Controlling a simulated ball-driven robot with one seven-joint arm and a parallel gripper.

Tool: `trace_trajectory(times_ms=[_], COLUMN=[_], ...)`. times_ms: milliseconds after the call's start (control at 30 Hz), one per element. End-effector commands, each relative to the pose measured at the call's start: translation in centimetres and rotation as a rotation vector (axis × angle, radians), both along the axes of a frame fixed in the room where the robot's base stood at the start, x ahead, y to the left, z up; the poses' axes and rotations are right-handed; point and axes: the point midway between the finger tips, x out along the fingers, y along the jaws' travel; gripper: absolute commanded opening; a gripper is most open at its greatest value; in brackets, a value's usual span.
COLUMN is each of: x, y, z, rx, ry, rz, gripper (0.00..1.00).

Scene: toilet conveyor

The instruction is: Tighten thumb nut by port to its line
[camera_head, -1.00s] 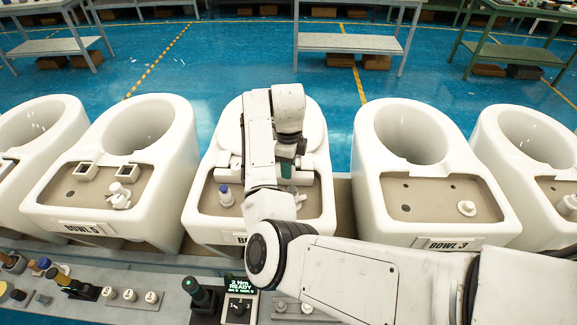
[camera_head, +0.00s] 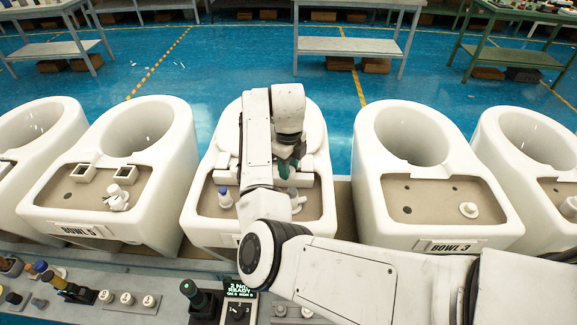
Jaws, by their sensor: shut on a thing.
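White fittings lie around and below the gripper. The thumb nut, the port and the line cannot be made out there. My forearm covers the deck's front and middle.
Bowl 5 (camera_head: 45,200) stands left and Bowl 3 (camera_head: 503,215) right, each with fittings on its deck.

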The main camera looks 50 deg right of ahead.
Motion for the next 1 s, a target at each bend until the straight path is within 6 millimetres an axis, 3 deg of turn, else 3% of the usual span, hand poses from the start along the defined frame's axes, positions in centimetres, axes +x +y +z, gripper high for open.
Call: trace_trajectory(times_ms=[167, 200, 267, 533, 667, 1000], x=[0.2, 0.2, 0.2, 0.1, 0.2, 0.2], y=[0.0, 0.0, 0.0, 0.0, 0.0, 0.0], z=[0.2, 0.2, 0.2, 0.2, 1.1, 7.2], rx=[-0.003, -0.003, -0.002, -0.001, -0.002, -0.003], ry=[-0.004, -0.004, -0.004, -0.002, -0.004, -0.006], rz=[0.002, 0.002, 0.002, 0.002, 0.001, 0.001], gripper=[0.04, 0.38, 0.44, 0.45, 0.45, 0.45])
